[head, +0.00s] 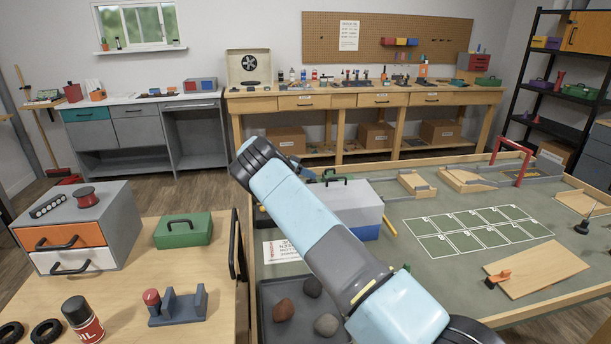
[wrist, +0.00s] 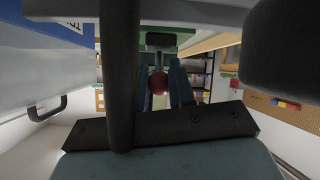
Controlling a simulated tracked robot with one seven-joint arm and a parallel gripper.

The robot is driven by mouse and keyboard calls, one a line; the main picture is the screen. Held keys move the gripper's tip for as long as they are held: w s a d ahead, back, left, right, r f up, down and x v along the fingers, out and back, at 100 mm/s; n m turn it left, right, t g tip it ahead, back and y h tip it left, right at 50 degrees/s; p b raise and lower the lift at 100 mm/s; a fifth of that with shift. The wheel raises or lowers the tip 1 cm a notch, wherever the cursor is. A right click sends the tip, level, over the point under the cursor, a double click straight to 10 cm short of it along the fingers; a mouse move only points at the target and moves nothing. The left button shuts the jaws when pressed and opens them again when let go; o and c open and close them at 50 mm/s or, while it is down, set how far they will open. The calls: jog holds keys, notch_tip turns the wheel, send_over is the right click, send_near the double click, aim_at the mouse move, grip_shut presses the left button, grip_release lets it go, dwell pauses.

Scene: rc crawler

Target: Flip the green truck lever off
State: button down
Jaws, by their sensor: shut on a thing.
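My gripper (wrist: 160,85) shows in the wrist view, which is upside down. Its two slate-blue fingers stand either side of a small round red knob (wrist: 158,83), and it is shut on it. I cannot tell for certain that this knob belongs to the truck's lever. Green surface shows behind the fingers, with a dark block in front of it; whether the green is the truck is unclear. In the head view my arm crosses the middle and hides the gripper. A small green bit (head: 407,268) peeks out beside the arm; the rest is hidden.
A grey-and-blue box (head: 352,206) with a black handle stands close to my arm; it also fills the left of the wrist view (wrist: 45,70). A dark tray (head: 268,325) of rocks lies in front. The mat (head: 420,190) has free room to the right.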

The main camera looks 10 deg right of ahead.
jog(key=c, duration=1)
grip_release()
jog(key=shift+f, duration=0.1)
jog(key=v, duration=1.3)
jog(key=shift+a, duration=0.35)
jog(key=shift+r, duration=0.2)
